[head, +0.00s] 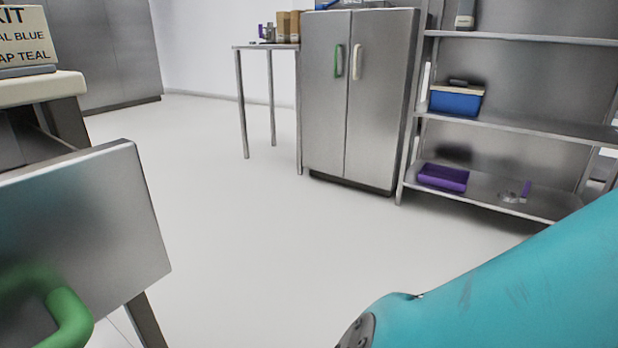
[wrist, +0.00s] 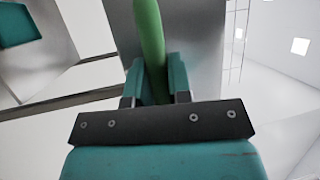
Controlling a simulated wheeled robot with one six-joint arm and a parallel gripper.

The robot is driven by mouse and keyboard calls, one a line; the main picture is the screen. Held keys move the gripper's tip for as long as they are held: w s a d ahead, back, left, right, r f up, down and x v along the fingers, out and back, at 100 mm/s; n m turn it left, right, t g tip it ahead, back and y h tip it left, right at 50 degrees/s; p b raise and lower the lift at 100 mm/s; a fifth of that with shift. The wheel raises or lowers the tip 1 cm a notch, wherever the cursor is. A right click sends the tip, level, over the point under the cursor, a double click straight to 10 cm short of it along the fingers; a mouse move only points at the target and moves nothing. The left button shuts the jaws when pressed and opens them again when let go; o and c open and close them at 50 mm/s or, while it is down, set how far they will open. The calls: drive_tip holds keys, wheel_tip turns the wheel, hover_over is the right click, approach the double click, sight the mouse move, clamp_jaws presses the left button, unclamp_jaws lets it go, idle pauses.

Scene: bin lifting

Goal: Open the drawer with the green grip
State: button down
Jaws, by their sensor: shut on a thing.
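The drawer front (head: 90,225) is a grey metal panel at the left of the head view. It stands out from the pale-topped bench (head: 40,88) behind it, so the drawer looks pulled out at least partly. Its green grip (head: 70,322) is at the lower left, cut by the picture edge. In the wrist view my gripper (wrist: 160,88) is shut on the green grip (wrist: 148,30), with one teal finger on each side. A teal thing (wrist: 16,26) shows at the upper left of the wrist view, seemingly inside the drawer. My gripper is outside the head view.
A two-door metal cabinet (head: 325,120) with one green and one white handle stands at the back. A shelf rack (head: 500,125) holds a blue bin (head: 456,103) and a purple tray (head: 443,178). A side table (head: 262,46) stands left of the cabinet. The middle floor is clear.

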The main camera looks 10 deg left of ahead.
drive_tip(key=shift+s+d, duration=0.2)
drive_tip(key=shift+s, duration=0.15)
drive_tip(key=c, duration=1.1)
unclamp_jaws()
drive_tip(key=shift+o, duration=0.2)
drive_tip(key=shift+w, duration=0.1)
